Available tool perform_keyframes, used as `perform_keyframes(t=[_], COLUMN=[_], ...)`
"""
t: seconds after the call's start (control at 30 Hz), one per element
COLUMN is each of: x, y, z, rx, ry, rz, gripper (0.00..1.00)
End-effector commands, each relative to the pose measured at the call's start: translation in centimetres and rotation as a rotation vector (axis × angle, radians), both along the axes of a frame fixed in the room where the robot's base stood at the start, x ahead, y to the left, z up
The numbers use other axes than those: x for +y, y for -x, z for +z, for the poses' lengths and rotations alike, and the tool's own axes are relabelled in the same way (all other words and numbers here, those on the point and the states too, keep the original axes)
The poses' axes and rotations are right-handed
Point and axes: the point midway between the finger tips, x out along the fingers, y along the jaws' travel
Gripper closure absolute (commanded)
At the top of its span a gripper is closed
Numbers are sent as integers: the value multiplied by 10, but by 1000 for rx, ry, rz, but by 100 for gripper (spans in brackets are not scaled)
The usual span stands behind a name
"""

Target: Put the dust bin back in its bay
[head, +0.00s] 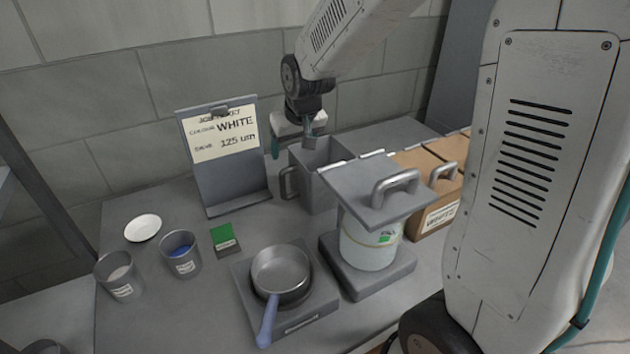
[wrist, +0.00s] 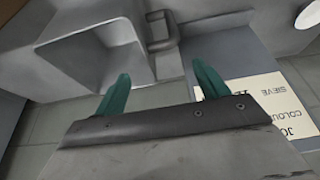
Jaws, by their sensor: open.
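A grey open-topped bin (head: 320,192) with a loop handle on its left side stands upright on the grey bench; I take it as the dust bin. In the wrist view its hollow inside (wrist: 95,52) and its handle (wrist: 168,42) show beyond my fingertips. My gripper (head: 293,140) is open above the bin's handle side, at the rear left of its rim. The wrist view shows the two teal fingers (wrist: 162,88) apart with nothing between them. I cannot tell which place is the bay; no marked bay shows.
A job-ticket board (head: 224,170) stands left of the bin. A lidded clear container (head: 370,245) on a grey base is in front of it. Brown boxes (head: 437,212) are at right.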

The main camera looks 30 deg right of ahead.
Motion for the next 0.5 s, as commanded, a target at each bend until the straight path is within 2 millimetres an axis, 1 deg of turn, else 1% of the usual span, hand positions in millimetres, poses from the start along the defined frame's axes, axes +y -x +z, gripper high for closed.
perform_keyframes(t=[0.03,0.27,0.4,0.5], x=[0,1,1,1], y=[-2,-9,-15,-19], z=[-7,-34,-55,-64], rx=[4,6,6,5], ry=[0,0,1,0], rz=[0,1,1,1], gripper=[27,27,27,27])
